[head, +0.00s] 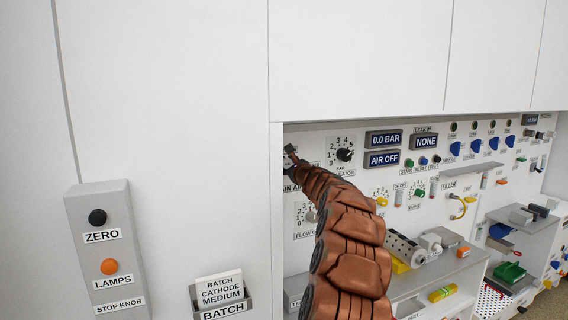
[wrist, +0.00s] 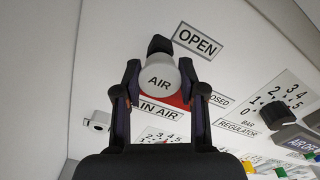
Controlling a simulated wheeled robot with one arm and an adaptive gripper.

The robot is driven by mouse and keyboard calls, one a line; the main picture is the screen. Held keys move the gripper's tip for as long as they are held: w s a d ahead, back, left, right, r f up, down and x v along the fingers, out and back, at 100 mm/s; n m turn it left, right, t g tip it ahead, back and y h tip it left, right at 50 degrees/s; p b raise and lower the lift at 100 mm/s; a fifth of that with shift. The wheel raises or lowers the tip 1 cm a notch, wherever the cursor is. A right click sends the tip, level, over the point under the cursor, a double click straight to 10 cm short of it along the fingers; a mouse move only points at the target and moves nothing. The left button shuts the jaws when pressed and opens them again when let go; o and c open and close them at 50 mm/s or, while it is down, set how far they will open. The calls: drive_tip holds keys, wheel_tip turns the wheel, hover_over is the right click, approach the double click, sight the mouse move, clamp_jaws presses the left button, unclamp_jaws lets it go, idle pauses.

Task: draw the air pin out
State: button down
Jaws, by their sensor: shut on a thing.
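The air pin shows in the wrist view as a pale grey rounded head (wrist: 160,78) marked AIR. My gripper (wrist: 160,92) has one dark finger on each side of this head and is shut on it. A black knob or lever (wrist: 160,45) shows just beyond the head, next to an OPEN label (wrist: 195,43). The head hides how the pin meets the panel. In the head view my gripper (head: 290,152) is small at the panel's left end, and the pin cannot be made out there.
A regulator dial with a black knob (head: 344,155) is right of my gripper. Displays read 0.0 BAR (head: 384,138) and AIR OFF (head: 384,158). A white wall edge stands close on the left. A grey box with ZERO and LAMPS buttons (head: 105,250) is further left.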

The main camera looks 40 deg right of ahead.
drive_tip(key=shift+s, duration=0.15)
drive_tip(key=shift+s+a+f+b, duration=0.15)
drive_tip(key=shift+s+a+b, duration=0.05)
drive_tip(key=shift+s+b, duration=0.25)
drive_tip(key=shift+b+v, duration=0.65)
drive_tip(key=shift+v, duration=0.55)
